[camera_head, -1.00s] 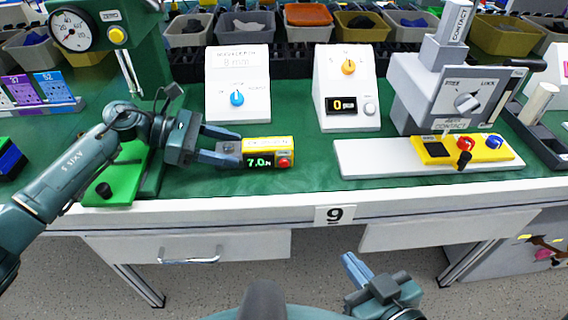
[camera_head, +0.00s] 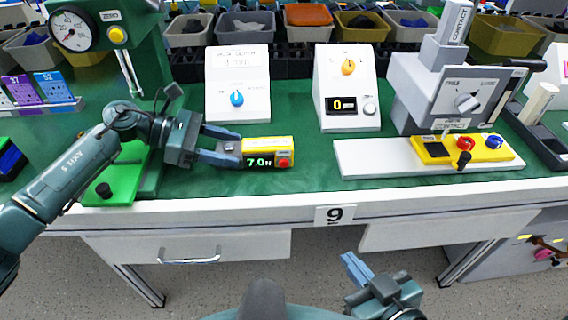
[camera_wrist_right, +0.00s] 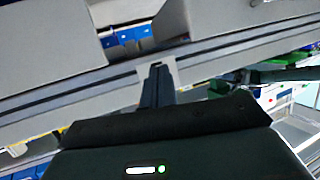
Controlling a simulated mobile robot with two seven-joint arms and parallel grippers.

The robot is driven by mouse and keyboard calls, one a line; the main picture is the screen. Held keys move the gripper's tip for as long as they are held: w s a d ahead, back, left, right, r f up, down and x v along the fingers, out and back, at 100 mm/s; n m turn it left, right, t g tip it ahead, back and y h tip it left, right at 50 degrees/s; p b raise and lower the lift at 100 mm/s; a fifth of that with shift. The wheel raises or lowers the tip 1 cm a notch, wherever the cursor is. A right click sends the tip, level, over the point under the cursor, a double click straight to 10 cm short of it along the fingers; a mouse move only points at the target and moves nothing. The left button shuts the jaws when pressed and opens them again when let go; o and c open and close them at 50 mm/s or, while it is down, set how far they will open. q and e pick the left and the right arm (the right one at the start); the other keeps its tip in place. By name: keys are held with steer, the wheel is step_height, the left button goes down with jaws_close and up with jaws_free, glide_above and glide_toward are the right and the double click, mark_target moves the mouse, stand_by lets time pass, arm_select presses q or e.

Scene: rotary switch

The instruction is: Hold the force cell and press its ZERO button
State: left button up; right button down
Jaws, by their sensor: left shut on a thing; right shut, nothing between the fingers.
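The force cell (camera_head: 267,144) is a small yellow and black box with a green "7.0 N" display and a red button (camera_head: 283,162) at its right end; any label on the button is too small to read. It is at the front left of the green bench top. My left gripper (camera_head: 228,153) is shut on the grey left end of the force cell. My right gripper (camera_head: 352,268) is shut and empty, low in front of the bench edge. In the right wrist view its fingers (camera_wrist_right: 157,85) are together with nothing between them.
A green press stand with a dial gauge (camera_head: 74,30) and a yellow button is at the left. Two white boxes with knobs (camera_head: 237,98) (camera_head: 348,67) stand behind. A grey contact tester (camera_head: 460,90) on a white base is at the right. Free green surface lies right of the cell.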

mark_target(284, 163)
steer(key=w+a+r+n+g+y, duration=0.1)
steer(key=w+a+r+g, duration=0.3)
steer(key=a+r, duration=0.4)
steer(key=shift+w+a+y, duration=0.35)
steer(key=shift+a+y, duration=0.55)
steer(key=shift+a, duration=0.1)
steer(key=shift+r, duration=0.1)
steer(key=shift+w, duration=4.45)
steer(key=shift+w, duration=0.1)
steer(key=shift+w, duration=0.3)
